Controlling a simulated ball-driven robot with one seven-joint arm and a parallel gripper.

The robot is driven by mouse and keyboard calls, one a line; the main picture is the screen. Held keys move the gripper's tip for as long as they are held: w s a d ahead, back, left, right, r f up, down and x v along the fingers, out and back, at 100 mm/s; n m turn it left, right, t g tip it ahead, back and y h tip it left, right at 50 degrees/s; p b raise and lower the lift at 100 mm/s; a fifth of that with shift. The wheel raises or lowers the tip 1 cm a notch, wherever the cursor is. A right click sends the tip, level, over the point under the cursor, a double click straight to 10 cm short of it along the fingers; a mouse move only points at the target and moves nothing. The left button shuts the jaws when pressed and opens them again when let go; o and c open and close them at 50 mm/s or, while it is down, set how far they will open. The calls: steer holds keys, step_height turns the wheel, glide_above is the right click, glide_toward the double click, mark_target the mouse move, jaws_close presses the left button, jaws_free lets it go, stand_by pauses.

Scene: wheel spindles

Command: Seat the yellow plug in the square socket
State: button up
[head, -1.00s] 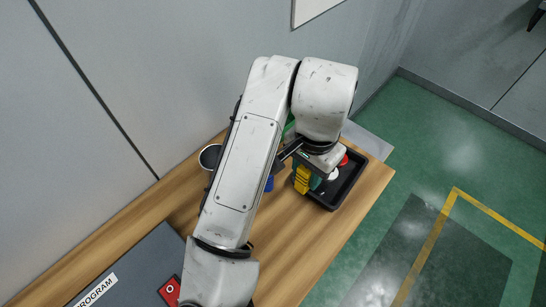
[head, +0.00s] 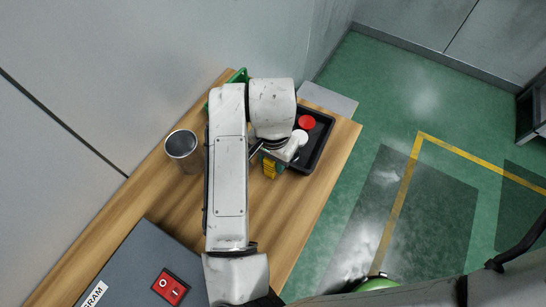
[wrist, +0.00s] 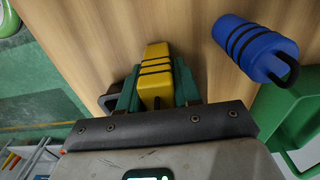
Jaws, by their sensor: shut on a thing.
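The yellow plug (wrist: 156,70) is a block with black bands, held between the green finger pads of my gripper (wrist: 155,88) in the wrist view. In the head view the plug (head: 270,169) shows below my wrist, just left of the black tray, over the wooden table. A blue cylindrical plug (wrist: 250,46) with black bands and a black loop lies apart to the right in the wrist view. It is hidden behind my arm in the head view. I cannot make out the square socket in either view.
The black tray (head: 322,150) holds a red and a white round piece. A metal can (head: 182,150) stands left of my arm. A green container (wrist: 298,115) is at the right in the wrist view. A grey box (head: 130,262) with a red switch (head: 170,286) is at the near left.

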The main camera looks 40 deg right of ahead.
steer(key=shift+f, duration=0.2)
steer(key=o, duration=1.1)
steer(key=shift+c, duration=0.2)
step_height(320, 180, up, 12)
steer(key=shift+p, duration=0.3)
steer(key=b, duration=0.2)
steer(key=f+b, duration=0.1)
steer(key=b, duration=0.1)
steer(key=shift+w+a+f, duration=0.1)
steer(key=shift+a+f, duration=0.05)
steer(key=shift+a, duration=0.1)
steer(key=shift+f+b, duration=0.15)
steer(key=shift+b, duration=1.7)
